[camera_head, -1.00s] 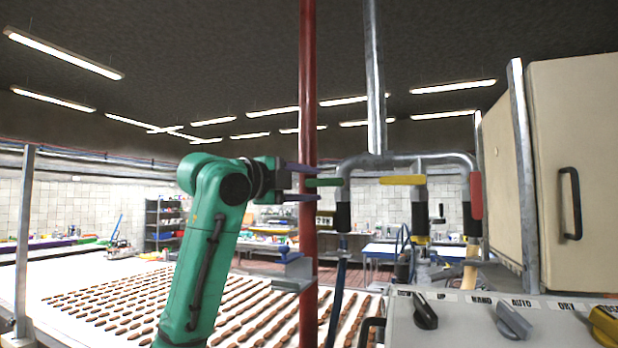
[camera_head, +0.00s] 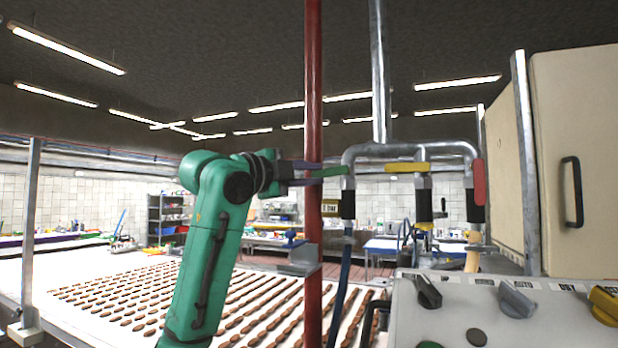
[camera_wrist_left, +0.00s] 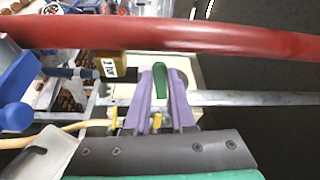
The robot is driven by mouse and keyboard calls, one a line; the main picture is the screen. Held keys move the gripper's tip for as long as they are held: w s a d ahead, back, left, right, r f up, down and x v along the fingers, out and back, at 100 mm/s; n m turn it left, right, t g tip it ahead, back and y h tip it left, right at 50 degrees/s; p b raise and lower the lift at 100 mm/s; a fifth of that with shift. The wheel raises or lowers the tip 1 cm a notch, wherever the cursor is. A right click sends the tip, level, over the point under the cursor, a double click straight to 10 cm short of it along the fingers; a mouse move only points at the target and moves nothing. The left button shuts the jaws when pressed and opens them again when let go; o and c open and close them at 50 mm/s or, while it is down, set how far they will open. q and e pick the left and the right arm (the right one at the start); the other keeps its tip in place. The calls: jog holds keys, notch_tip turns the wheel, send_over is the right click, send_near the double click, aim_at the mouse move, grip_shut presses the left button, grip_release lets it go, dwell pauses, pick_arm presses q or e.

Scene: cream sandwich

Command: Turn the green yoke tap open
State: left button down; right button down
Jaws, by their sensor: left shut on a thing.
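The green tap handle (camera_head: 337,171) sits on the left leg of a grey pipe yoke (camera_head: 360,152) and points left, roughly level. My left gripper (camera_head: 318,173) comes in from the left, its purple fingers shut on the handle's free end. In the left wrist view the green handle (camera_wrist_left: 160,80) shows between the two purple fingers (camera_wrist_left: 161,74). A yellow handle (camera_head: 406,167) lies level on the middle leg. A red handle (camera_head: 479,182) hangs upright on the right leg. My right gripper is not in view.
A red vertical pipe (camera_head: 313,110) stands close by the left gripper's fingers and crosses the left wrist view (camera_wrist_left: 160,35). A beige cabinet (camera_head: 565,160) stands at right. A control panel (camera_head: 470,305) with knobs is in front. A conveyor (camera_head: 45,325) with rows of brown bars lies at lower left.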

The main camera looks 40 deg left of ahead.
pick_arm(q)
jog(key=f+n+b, duration=0.1)
jog(key=n, duration=0.1)
jog(key=d+f+n+t+y+b, duration=0.1)
jog(key=n+b, duration=0.1)
jog(key=f+n+t+b, duration=0.1)
jog(key=n+b, duration=0.1)
jog(key=shift+w+d+f+n+y, duration=0.15)
jog(key=shift+w+n+y, duration=0.1)
jog(key=shift+n+y, duration=0.15)
jog(key=d+n+y+b, duration=0.1)
jog(key=n, duration=0.1)
jog(key=f+n+y+b, duration=0.1)
jog(key=n, duration=0.2)
jog(key=w+d+n+t+y+b, duration=0.1)
jog(key=n, duration=0.2)
jog(key=shift+d+f+y, duration=0.15)
jog(key=shift+d+y, duration=0.2)
jog(key=shift+y, duration=0.05)
jog(key=shift+w+d+n+y+b, duration=0.1)
jog(key=shift+d+n+y, duration=0.25)
jog(key=shift+n, duration=0.6)
jog(key=shift+w+d+n+y+b, duration=0.1)
jog(key=shift+d+n+y, duration=0.1)
jog(key=shift+n+y, duration=0.6)
jog(key=shift+w+d+n+y+b, duration=0.1)
jog(key=shift+d+n+y, duration=0.15)
jog(key=shift+n, duration=0.9)
jog(key=shift+g, duration=0.3)
